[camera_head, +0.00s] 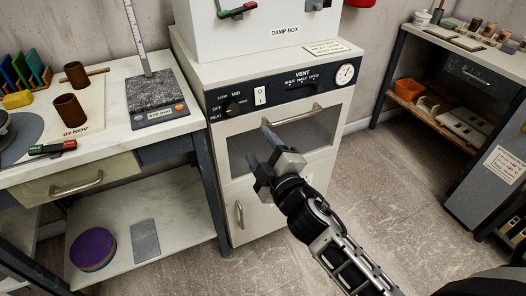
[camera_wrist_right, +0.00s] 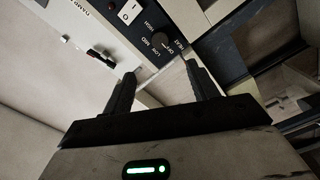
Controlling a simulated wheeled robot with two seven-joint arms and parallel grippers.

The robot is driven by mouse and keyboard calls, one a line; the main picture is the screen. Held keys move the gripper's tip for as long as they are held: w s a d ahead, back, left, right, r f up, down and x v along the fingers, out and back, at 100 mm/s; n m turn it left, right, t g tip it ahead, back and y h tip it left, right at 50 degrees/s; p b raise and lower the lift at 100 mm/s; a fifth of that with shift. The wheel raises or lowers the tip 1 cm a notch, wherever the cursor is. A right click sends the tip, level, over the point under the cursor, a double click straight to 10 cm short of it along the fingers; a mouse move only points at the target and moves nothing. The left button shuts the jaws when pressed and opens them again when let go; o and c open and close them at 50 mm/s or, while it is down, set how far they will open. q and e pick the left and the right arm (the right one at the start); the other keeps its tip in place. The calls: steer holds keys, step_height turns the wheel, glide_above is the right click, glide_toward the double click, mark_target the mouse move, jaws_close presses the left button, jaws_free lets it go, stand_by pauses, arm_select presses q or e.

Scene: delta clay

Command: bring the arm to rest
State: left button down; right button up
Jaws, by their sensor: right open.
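My right gripper (camera_head: 260,145) is in front of the cream damp-box cabinet (camera_head: 233,160), near its windowed drawer front, with its arm coming in from the lower right. The two fingers are apart with nothing between them. In the right wrist view, the open fingers (camera_wrist_right: 161,70) point toward the dark control panel (camera_wrist_right: 200,25) and its knob. I cannot tell from these views whether the gripper touches the cabinet. My left gripper is not in view.
A worktable (camera_head: 110,110) at left holds two brown cylinders, a scale (camera_head: 158,112) and a red-green tool (camera_head: 52,148). A shelf unit (camera_head: 425,120) stands at right with an orange bin (camera_head: 408,89). The floor (camera_head: 375,190) between cabinet and shelf is clear.

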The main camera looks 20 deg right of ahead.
steer(key=shift+s, duration=0.4)
steer(key=s+a+f+m+g+y, duration=0.1)
steer(key=s+a+f+m+g, duration=0.1)
steer(key=s+f+m, duration=0.3)
steer(key=s+a+f+m+g+y, duration=0.1)
steer(key=s+a+f+m+g, duration=0.2)
steer(key=s+f, duration=0.6)
steer(key=s+m+g, duration=0.2)
steer(key=s, duration=0.1)
steer(key=shift+f+m+y, duration=0.15)
steer(key=shift+m+y, duration=0.15)
steer(key=shift+y, duration=0.1)
